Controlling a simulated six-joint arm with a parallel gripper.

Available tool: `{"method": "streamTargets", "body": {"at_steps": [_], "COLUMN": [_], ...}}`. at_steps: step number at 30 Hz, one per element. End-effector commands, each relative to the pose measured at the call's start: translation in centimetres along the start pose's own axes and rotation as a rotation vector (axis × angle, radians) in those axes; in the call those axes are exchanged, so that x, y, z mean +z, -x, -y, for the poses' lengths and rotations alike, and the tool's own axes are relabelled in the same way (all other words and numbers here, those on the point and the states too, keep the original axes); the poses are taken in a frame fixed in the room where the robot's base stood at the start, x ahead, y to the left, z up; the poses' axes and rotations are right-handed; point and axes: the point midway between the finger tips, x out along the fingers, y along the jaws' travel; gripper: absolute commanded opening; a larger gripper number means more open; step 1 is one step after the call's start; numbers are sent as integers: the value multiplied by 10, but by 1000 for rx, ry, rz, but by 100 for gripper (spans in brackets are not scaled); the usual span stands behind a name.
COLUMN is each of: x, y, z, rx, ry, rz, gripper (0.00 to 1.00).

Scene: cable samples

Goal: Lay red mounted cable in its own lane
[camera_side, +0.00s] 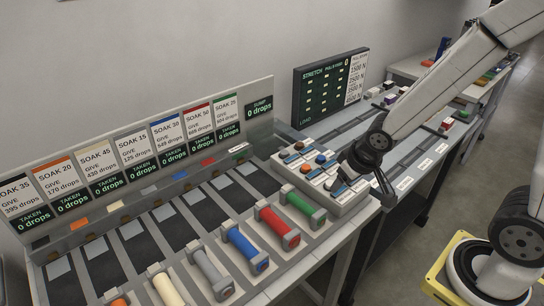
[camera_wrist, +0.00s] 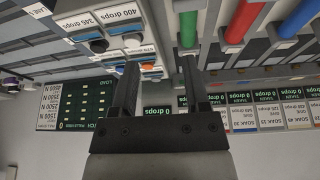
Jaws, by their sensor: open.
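The red mounted cable (camera_side: 277,226) is a thick red rod between grey end blocks. It lies at the front of the sloped bench, between the blue cable (camera_side: 244,250) and the green cable (camera_side: 302,204). In the wrist view the red cable (camera_wrist: 244,22) shows at the upper right, beyond the right finger. A red-striped sign (camera_side: 199,118) stands at the back of the bench, with dark lane panels in front of the signs. My gripper (camera_wrist: 160,65) is open and empty. In the side view my gripper (camera_side: 382,178) is beside the button panel, right of the red cable and apart from it.
The button panel (camera_side: 322,172) with blue and orange-red knobs stands right of the green cable. Grey (camera_side: 209,272) and cream (camera_side: 168,290) cables lie further left. A stretch board (camera_side: 331,86) stands behind. Space above the red cable looks clear.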

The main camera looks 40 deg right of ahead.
Motion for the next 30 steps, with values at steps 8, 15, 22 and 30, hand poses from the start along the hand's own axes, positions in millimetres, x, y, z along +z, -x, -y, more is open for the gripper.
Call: {"method": "streamTargets", "body": {"at_steps": [8,15,22,30], "x": [-26,-32,-20,-12], "y": [-31,-52,-64,-66], "z": [14,44,72,85], "rx": [-106,-301,-491,-574], "ry": [-59,-122,-181,-213], "rz": [-125,-142,-69,-12], "gripper": [59,59,59,59]}}
